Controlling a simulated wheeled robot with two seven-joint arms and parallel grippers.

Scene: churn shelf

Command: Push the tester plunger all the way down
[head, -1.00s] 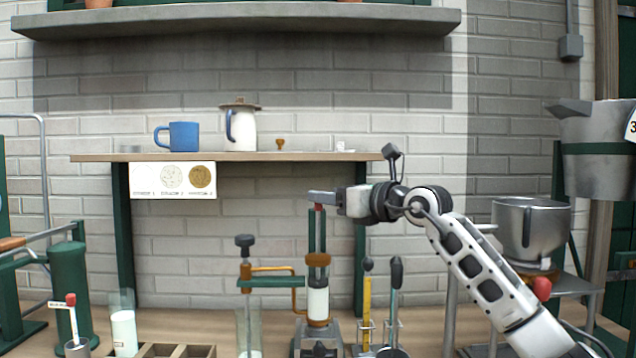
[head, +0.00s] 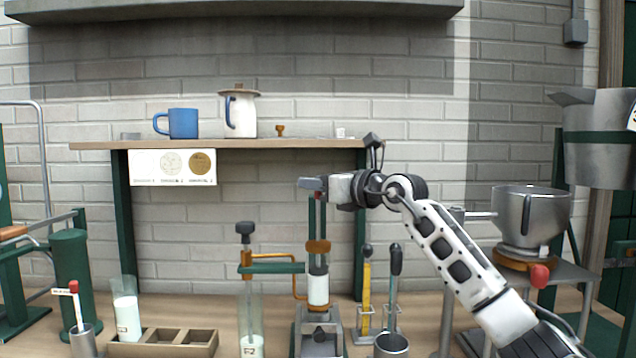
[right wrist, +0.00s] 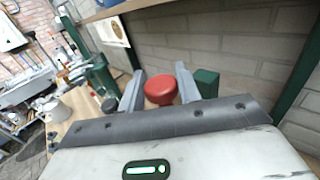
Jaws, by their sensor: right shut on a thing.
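The tester (head: 318,290) stands on the bench at centre, with twin green posts, an orange collar and a white cylinder. Its plunger has a red knob, which shows clearly in the right wrist view (right wrist: 160,86) between the two grey fingers. My right gripper (head: 312,184) is at the top of the posts, in from the right. It is shut on the red knob (right wrist: 160,86), which the fingers mostly hide in the head view. The plunger is up, its knob well above the orange collar. My left gripper is not in view.
A black-knobbed press with a glass tube (head: 246,300) stands close left of the tester. Yellow and grey handled tools (head: 367,290) stand close right. A shelf (head: 240,144) with a blue mug (head: 180,123) is behind. A metal pot (head: 530,215) stands at right.

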